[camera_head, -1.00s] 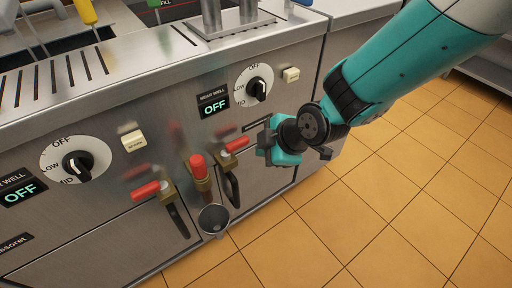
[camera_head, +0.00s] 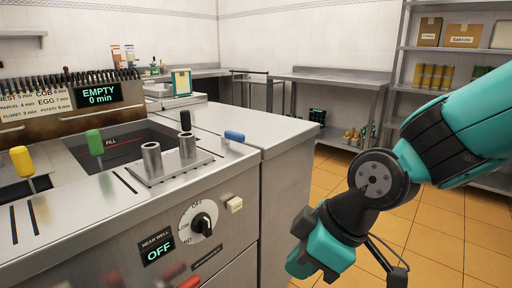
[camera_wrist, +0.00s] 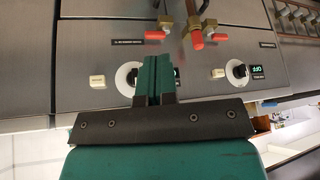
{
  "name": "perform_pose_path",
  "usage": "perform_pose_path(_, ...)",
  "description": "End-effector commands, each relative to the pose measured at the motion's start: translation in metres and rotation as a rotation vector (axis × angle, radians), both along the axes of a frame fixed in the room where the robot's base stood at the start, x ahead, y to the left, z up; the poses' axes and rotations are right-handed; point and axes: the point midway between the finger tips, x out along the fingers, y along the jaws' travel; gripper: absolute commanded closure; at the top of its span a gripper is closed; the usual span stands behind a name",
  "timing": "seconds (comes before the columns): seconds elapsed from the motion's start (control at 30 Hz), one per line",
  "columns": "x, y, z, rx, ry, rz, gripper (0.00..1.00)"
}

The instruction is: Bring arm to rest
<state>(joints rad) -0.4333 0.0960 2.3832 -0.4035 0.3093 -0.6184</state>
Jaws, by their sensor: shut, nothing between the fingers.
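My gripper (camera_head: 320,252) hangs at the lower right in the head view, to the right of the steel cooker's front and over the tiled floor, apart from the panel. My teal and black arm comes in from the right edge. In the wrist view my gripper (camera_wrist: 155,78) shows its two teal fingers together with nothing between them. They partly cover a control knob (camera_wrist: 128,76) on the panel behind.
The cooker panel holds a near-well knob (camera_head: 200,224) and an OFF display (camera_head: 158,248). Red valve handles (camera_wrist: 197,40) stick out from the panel. A steel counter (camera_head: 237,128) is behind it. Shelves (camera_head: 447,58) stand at the back right. Tiled floor (camera_head: 440,215) lies open around my arm.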

Motion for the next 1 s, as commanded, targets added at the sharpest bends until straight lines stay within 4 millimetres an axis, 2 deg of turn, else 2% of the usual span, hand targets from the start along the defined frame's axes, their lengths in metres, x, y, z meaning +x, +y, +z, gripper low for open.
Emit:
perform_pose_path(0.03, -0.013, -0.015, 0.012, -0.003, 0.054, -0.083, 1.00)
perform_pose_path(0.1, -0.031, -0.033, 0.023, -0.014, 0.133, -0.191, 1.00)
perform_pose_path(0.37, -0.095, -0.083, 0.046, -0.073, 0.355, -0.535, 1.00)
perform_pose_path(0.4, -0.100, -0.086, 0.056, -0.082, 0.375, -0.565, 1.00)
perform_pose_path(0.67, -0.098, -0.084, 0.122, -0.082, 0.374, -0.553, 1.00)
perform_pose_path(0.9, -0.097, -0.084, 0.201, -0.081, 0.372, -0.552, 1.00)
perform_pose_path(1.0, -0.097, -0.084, 0.226, -0.081, 0.372, -0.551, 1.00)
